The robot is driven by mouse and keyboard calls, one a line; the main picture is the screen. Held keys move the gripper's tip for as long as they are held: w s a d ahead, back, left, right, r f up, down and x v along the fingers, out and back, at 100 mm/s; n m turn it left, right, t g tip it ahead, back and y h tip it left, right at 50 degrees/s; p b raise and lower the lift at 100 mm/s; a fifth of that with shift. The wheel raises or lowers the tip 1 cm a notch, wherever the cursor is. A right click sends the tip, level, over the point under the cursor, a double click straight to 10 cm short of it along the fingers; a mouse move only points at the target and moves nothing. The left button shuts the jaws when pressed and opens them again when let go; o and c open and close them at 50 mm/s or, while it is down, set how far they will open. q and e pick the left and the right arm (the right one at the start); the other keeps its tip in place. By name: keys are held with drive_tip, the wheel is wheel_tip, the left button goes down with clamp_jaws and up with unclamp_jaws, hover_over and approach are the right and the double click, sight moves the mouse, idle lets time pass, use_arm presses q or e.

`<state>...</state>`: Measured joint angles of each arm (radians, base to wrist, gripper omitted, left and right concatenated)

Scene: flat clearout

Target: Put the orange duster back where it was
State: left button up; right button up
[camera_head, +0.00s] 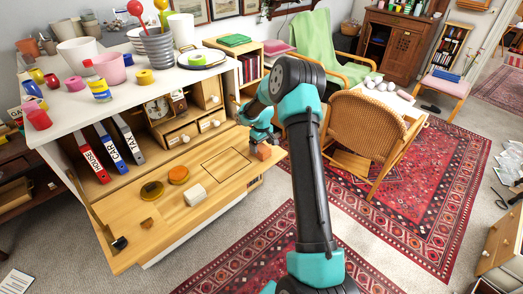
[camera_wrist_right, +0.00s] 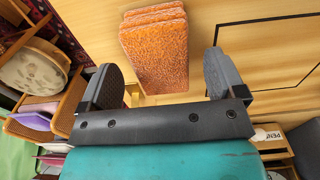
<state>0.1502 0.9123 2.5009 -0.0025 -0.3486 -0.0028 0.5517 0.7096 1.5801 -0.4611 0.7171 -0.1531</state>
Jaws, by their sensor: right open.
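The orange duster (camera_head: 264,153) is a small block near the right end of the wooden fold-down desk flap (camera_head: 215,192). In the right wrist view the orange duster (camera_wrist_right: 155,50) has a speckled orange face and layered ridges at its top end. My right gripper (camera_head: 262,137) is at the duster. In the wrist view my right gripper (camera_wrist_right: 160,82) is open, its fingers to either side of the duster's near end, with gaps visible. A thin dark rectangle outline (camera_head: 225,163) lies on the flap, left of the duster. My left gripper is not in view.
A pale block (camera_head: 195,194), two amber discs (camera_head: 179,175) and small dark items lie on the flap. Binders (camera_head: 89,159), a clock (camera_head: 158,109) and small drawers (camera_head: 181,137) stand behind it. A wicker chair (camera_head: 366,128) stands to the right.

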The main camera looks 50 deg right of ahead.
sight(262, 148)
wheel_tip(262, 148, up, 8)
drive_tip(key=shift+r, duration=0.15)
idle(0.7)
